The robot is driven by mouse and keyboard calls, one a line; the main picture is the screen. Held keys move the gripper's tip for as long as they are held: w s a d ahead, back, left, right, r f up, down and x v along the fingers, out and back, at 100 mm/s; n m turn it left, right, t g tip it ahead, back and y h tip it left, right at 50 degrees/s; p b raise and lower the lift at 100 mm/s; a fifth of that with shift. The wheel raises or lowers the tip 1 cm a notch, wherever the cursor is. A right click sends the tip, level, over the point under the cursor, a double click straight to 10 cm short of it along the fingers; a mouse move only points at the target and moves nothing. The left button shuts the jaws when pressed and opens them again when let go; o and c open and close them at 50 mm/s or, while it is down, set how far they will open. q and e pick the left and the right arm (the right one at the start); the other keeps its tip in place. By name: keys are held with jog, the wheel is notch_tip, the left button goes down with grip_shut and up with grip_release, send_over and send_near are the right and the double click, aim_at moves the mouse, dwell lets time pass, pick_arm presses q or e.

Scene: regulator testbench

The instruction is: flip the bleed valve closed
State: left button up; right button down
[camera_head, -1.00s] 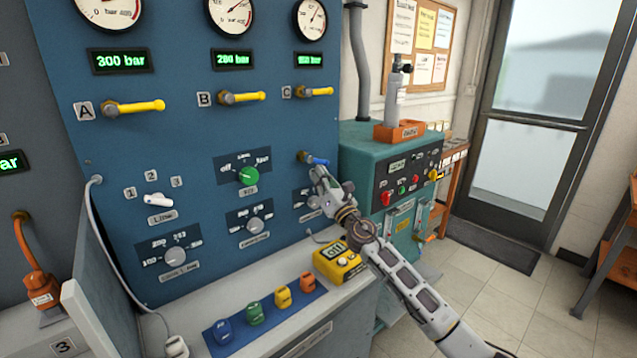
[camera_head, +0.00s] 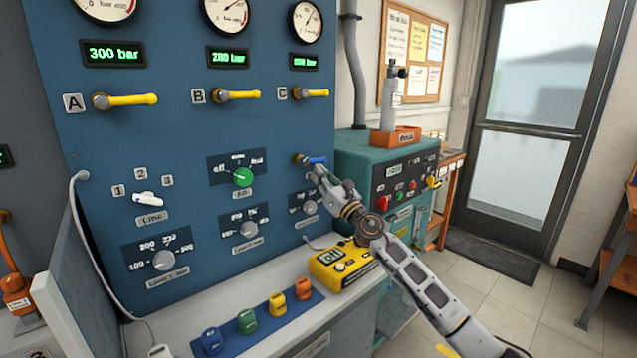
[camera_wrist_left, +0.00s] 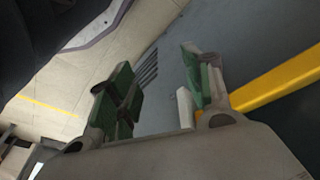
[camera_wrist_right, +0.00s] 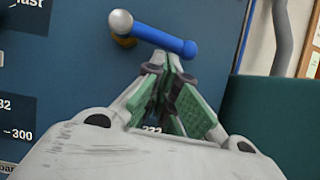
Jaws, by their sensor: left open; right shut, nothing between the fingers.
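The bleed valve (camera_head: 313,160) is a small blue lever on the right part of the blue panel, below handle C. In the right wrist view its blue lever (camera_wrist_right: 165,40) runs from a silver knob on a brass stem, down to the right. My right gripper (camera_head: 314,172) is shut and empty; its fingertips (camera_wrist_right: 170,62) are just below the lever's right half. I cannot tell whether they touch it. My left gripper (camera_wrist_left: 160,85) is open and empty, low over a floor area, away from the panel. It is not visible in the head view.
Yellow handles A (camera_head: 130,100), B (camera_head: 238,95) and C (camera_head: 312,93) point right. A green knob (camera_head: 243,177) and other dials sit left of the valve. A yellow meter (camera_head: 340,265) stands on the ledge below. A teal cabinet (camera_head: 350,150) adjoins at right.

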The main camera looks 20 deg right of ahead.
pick_arm(q)
jog(key=shift+w+d+r+t+b, duration=0.15)
jog(key=shift+r+b, duration=0.2)
jog(key=shift+r, duration=0.25)
jog(key=shift+s+d+r+t+b, duration=0.15)
jog(key=shift+r+b, duration=0.2)
jog(key=shift+r, duration=0.25)
pick_arm(e)
jog(key=shift+d+r+n+y, duration=0.25)
jog(key=shift+n+y, duration=0.15)
jog(key=shift+n, duration=0.4)
pick_arm(q)
jog(key=shift+w+a, duration=0.1)
pick_arm(e)
jog(key=v, duration=1.2)
jog(key=shift+r, duration=0.1)
dwell(0.4)
